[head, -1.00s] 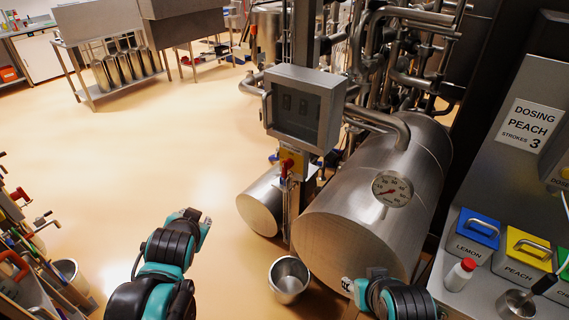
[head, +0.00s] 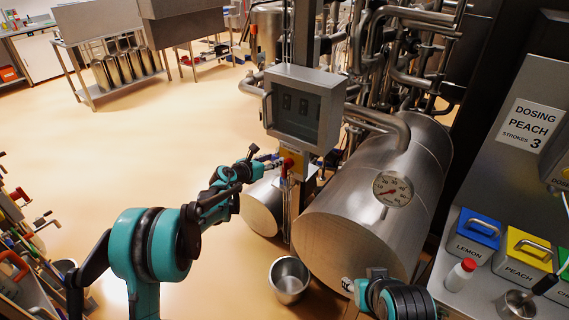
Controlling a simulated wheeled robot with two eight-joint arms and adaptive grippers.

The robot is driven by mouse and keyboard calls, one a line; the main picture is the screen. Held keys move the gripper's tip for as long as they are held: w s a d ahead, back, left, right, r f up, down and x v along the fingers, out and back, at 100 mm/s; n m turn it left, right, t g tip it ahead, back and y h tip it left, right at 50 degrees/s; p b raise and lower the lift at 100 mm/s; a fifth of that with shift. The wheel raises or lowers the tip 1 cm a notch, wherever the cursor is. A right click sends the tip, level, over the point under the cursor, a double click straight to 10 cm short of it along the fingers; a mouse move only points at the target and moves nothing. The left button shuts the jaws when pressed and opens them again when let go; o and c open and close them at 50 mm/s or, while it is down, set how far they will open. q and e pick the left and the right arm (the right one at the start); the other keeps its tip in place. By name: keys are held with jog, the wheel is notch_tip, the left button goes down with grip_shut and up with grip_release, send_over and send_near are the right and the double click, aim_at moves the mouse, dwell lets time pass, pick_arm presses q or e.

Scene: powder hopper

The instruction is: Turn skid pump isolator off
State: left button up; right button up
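The skid pump isolator is a red handle (head: 288,166) on a yellow plate (head: 299,157), below a grey control box (head: 304,108) on the skid post. My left gripper (head: 268,161) is just left of the red handle, its tip close to it. Whether they touch is unclear, and the small dark fingers do not show clearly whether they are open or shut. The handle's exact angle is hard to read at this size. My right gripper (head: 347,286) is low, in front of the large steel tank (head: 350,215); its fingers are too small to read.
A steel bucket (head: 289,279) stands on the floor below the isolator. A smaller steel cylinder (head: 262,207) lies behind my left forearm. Pipes (head: 385,70) crowd the back of the skid. A bench with colored bins (head: 478,228) is at right. Open floor lies to the left.

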aim_at(285, 161)
pick_arm(q)
jog(key=shift+m+g, duration=0.5)
jog(key=shift+m, duration=0.1)
jog(key=w+d+f, duration=0.1)
jog(key=f, duration=0.1)
jog(key=w+d+f+b, duration=0.1)
jog(key=w, duration=0.1)
jog(key=w+d+f+b, duration=0.1)
jog(key=w+d+f, duration=0.1)
jog(key=shift+f, duration=0.35)
jog(key=shift+w+d+f, duration=0.1)
jog(key=shift+w+d, duration=0.2)
jog(key=shift+w, duration=0.1)
jog(key=c, duration=0.8)
